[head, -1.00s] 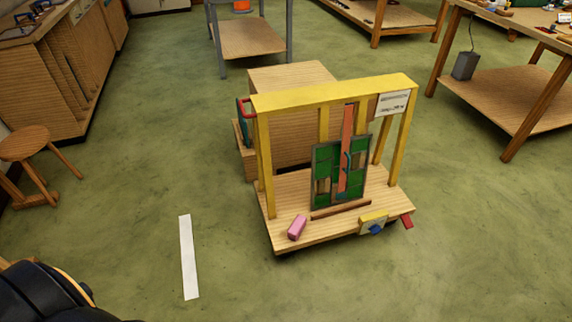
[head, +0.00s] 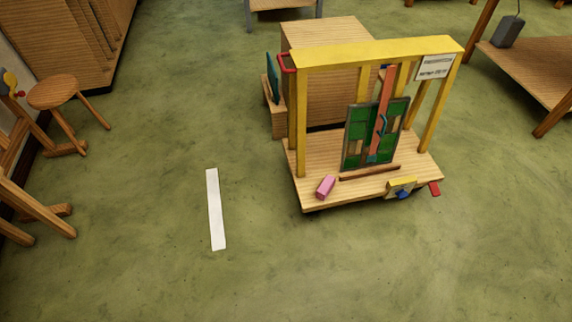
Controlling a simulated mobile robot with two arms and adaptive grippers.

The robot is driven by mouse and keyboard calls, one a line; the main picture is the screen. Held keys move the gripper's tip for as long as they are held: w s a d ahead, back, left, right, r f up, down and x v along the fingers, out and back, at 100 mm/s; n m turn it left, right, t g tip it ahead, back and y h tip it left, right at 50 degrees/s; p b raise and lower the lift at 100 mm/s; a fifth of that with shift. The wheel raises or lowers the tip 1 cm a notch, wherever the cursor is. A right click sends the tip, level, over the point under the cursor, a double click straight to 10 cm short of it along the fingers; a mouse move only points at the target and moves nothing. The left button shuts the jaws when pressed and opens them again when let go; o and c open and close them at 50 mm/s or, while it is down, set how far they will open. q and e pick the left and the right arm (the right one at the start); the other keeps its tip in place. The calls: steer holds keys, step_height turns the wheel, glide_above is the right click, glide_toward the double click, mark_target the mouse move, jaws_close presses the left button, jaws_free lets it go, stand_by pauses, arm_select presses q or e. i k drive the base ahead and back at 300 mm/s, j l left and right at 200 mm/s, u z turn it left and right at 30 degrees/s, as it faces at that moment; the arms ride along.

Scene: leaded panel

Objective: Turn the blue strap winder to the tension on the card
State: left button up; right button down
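The blue strap winder (head: 403,194) is a small blue knob on a yellow-and-white block at the front right edge of the wooden cart (head: 316,196). An orange-red strap (head: 382,110) runs down over the green leaded panel (head: 360,137), which stands upright on the cart. The white card (head: 435,67) hangs at the upper right of the yellow frame (head: 375,52). Its printed lines are too small to read. Neither of my grippers shows in the head view.
A pink block (head: 326,187) lies on the cart's front left. A red piece (head: 434,188) sticks out at its right corner. A wooden box (head: 325,75) stands behind. A white strip (head: 215,209) lies on the floor. A stool (head: 54,91) stands left. The green floor in front is clear.

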mark_target(402, 194)
steer(key=l+z, duration=0.1)
steer(key=z, duration=0.25)
steer(key=l+z, duration=0.1)
steer(key=z, duration=0.2)
steer(key=l+z, duration=0.1)
steer(key=z, duration=0.25)
steer(key=i, duration=0.3)
